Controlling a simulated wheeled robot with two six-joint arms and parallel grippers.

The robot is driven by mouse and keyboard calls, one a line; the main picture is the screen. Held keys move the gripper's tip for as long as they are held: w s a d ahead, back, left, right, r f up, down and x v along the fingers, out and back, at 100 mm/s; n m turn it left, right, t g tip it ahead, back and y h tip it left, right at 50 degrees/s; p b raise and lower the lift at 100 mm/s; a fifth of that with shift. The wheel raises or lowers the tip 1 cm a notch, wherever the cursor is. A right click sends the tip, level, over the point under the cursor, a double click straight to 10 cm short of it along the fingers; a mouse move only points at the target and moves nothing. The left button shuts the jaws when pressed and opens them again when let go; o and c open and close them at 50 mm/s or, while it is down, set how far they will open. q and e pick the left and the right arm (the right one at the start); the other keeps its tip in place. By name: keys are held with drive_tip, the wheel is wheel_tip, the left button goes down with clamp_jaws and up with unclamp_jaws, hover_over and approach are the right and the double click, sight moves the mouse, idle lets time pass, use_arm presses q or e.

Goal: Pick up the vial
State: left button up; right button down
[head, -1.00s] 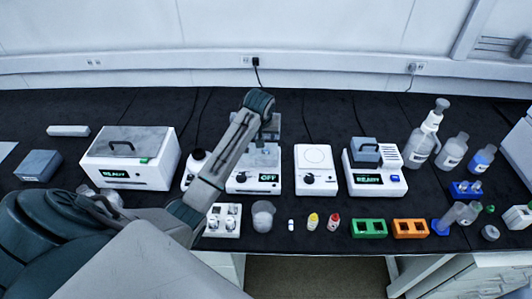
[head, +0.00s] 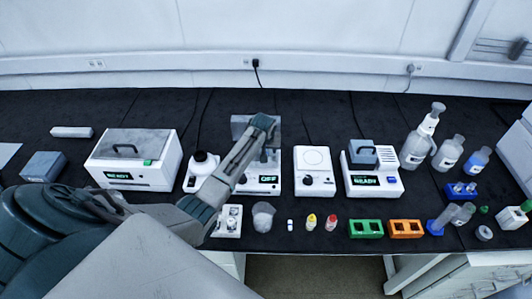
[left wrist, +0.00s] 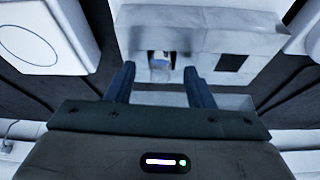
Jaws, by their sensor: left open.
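Several small vials stand on the black bench in the head view: one with a white cap (head: 290,225), one with a yellow cap (head: 311,222) and one with a red cap (head: 331,224). I cannot tell which one the task means. In the left wrist view, my left gripper (left wrist: 158,78) is open with nothing held. Its fingers point at the white instrument reading OFF (head: 268,185). A small pale object (left wrist: 160,62), perhaps a vial, shows in the instrument's recess beyond the fingertips. In the head view, my arm hides most of the gripper and recess. My right gripper is out of view.
A beaker (head: 263,217), green rack (head: 365,229) and orange rack (head: 406,229) line the front edge. Bare bench lies behind the instruments.

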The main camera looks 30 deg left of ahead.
use_arm(q)
drive_tip(key=c, duration=1)
clamp_jaws()
